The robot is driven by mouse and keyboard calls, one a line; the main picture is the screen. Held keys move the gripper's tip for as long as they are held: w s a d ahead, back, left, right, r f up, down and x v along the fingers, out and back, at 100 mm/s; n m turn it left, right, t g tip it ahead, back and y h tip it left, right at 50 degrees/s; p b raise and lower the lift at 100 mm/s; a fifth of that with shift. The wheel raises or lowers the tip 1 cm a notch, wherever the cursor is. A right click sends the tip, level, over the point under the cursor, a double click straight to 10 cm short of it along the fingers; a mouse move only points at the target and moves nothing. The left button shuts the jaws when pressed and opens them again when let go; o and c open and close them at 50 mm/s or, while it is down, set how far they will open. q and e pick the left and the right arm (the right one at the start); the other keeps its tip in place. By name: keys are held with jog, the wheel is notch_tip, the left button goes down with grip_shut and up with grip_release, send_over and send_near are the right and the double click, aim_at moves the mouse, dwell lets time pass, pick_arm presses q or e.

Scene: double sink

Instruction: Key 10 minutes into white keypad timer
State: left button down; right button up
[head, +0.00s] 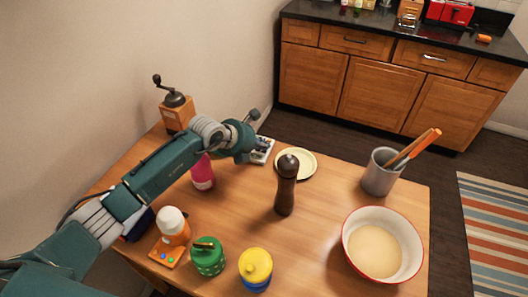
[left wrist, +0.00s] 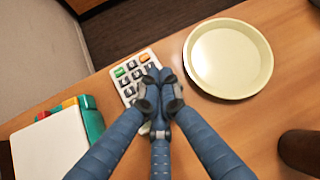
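The white keypad timer (head: 264,155) lies on the wooden table near its far edge, partly hidden by my left gripper. In the left wrist view the timer (left wrist: 128,78) shows dark keys, a green key and an orange key; its lower right part is hidden behind my fingers. My left gripper (left wrist: 160,82) has its fingertips drawn together with nothing seen between them. The fingertips overlap the keypad in view; I cannot tell whether they touch a key. In the head view my left gripper (head: 248,148) is over the timer. My right gripper is not in view.
A cream plate (head: 303,164) lies right of the timer. A dark pepper mill (head: 286,188), a pink bottle (head: 203,175) and a coffee grinder (head: 177,112) stand nearby. A bowl (head: 348,226) and a utensil crock (head: 379,180) are at right. The table between mill and bowl is clear.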

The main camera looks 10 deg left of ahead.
pick_arm(q)
jog(key=shift+f, duration=0.3)
dwell(0.5)
jog(key=shift+r, duration=0.1)
jog(key=shift+r+p, duration=0.3)
jog(key=shift+r, duration=0.35)
notch_tip(320, 180, up, 5)
jog(key=p, duration=0.3)
dwell(0.3)
dwell(1.4)
